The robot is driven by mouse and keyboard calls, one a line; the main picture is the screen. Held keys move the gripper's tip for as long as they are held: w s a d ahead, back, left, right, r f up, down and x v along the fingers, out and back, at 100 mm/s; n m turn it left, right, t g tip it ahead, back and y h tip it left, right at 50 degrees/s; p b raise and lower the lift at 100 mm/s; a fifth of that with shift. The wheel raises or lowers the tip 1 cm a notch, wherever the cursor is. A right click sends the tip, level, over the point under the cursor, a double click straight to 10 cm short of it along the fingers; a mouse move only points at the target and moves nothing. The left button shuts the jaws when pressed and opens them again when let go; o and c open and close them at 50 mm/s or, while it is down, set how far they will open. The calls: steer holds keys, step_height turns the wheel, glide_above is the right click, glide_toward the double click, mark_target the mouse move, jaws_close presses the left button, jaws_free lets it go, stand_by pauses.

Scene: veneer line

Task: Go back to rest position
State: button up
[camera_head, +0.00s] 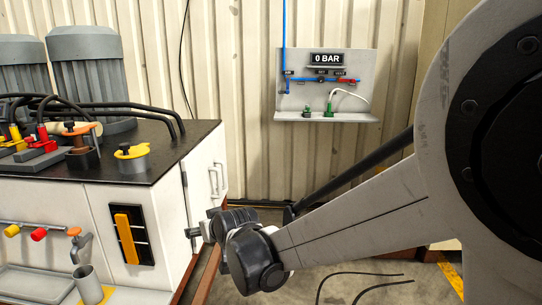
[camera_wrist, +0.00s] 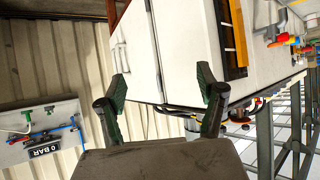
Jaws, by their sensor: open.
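My gripper (camera_wrist: 162,88) shows in the wrist view with its two dark green-padded fingers spread apart and nothing between them. Beyond the fingers is the white cabinet (camera_wrist: 180,45), and I cannot tell the gap to it. In the head view, my gripper (camera_head: 198,230) is small at the end of my grey arm, beside the right side of the white cabinet (camera_head: 178,240). I cannot tell there whether it touches the cabinet. My arm covers the right part of the head view.
The cabinet's dark top (camera_head: 150,138) carries motors, hoses and a yellow-capped pot (camera_head: 132,157). A wall panel (camera_head: 290,100) with a "0 BAR" display (camera_head: 327,58) hangs behind. A metal cup (camera_head: 88,283) stands front left. Black cables (camera_head: 365,274) lie on the floor.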

steer(key=s+d+r+m+h, duration=0.15)
steer(key=s+d, duration=0.25)
steer(key=d, duration=0.4)
steer(key=s+d+r+m+h, duration=0.1)
steer(key=s+d+r, duration=0.25)
steer(key=d, duration=0.35)
steer(key=s+d+r+m+h, duration=0.1)
steer(key=s+d, duration=0.3)
steer(key=d, duration=0.4)
steer(key=s+d+f+m+g+h, duration=0.2)
steer(key=s+d+f+m+h, duration=0.15)
steer(key=s+d, duration=1.3)
step_height(320, 180, up, 15)
steer(key=s+a+p, duration=0.1)
steer(key=p, duration=1.4)
steer(key=shift+s+a+f+y, duration=0.15)
steer(key=shift+a+y, duration=0.15)
steer(key=shift+a, duration=0.05)
